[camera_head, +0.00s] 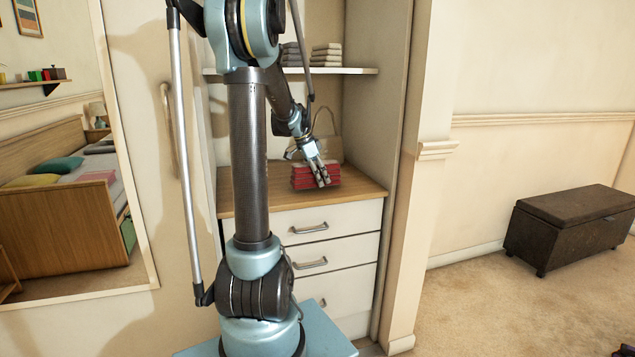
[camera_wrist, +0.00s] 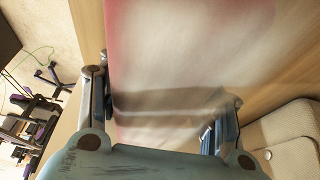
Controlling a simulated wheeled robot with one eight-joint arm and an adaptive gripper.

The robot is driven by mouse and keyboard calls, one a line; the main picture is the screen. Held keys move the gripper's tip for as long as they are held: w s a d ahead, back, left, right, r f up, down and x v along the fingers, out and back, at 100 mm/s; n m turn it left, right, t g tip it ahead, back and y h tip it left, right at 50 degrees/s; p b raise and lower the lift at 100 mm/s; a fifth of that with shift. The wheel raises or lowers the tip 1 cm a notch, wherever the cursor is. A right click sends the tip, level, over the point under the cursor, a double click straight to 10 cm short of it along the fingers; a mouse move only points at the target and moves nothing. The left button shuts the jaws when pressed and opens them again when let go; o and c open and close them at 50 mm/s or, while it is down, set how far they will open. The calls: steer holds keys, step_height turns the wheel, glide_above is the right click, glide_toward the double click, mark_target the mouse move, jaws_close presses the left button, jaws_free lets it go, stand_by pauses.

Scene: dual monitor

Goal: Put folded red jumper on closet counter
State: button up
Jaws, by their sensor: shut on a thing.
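The folded red jumper (camera_head: 302,178) is a small red stack at the wooden closet counter (camera_head: 354,192), above the white drawers. My gripper (camera_head: 318,172) is over the jumper and shut on it, with its fingers against the front and top. In the wrist view my gripper (camera_wrist: 160,115) has one finger on each side of a pale, red-edged surface (camera_wrist: 190,50), which seems to be the jumper, blurred and washed out. Whether the jumper rests fully on the counter or is slightly above it, I cannot tell.
A beige paper bag (camera_head: 328,148) stands behind the jumper. A white shelf (camera_head: 350,71) with folded grey cloths (camera_head: 326,52) is above. The closet's right wall (camera_head: 372,120) is close. Bare counter shows right of the jumper. A dark ottoman (camera_head: 570,225) is far right.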

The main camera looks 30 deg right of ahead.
steer(key=shift+f, duration=0.8)
steer(key=o, duration=1.3)
steer(key=shift+r, duration=0.15)
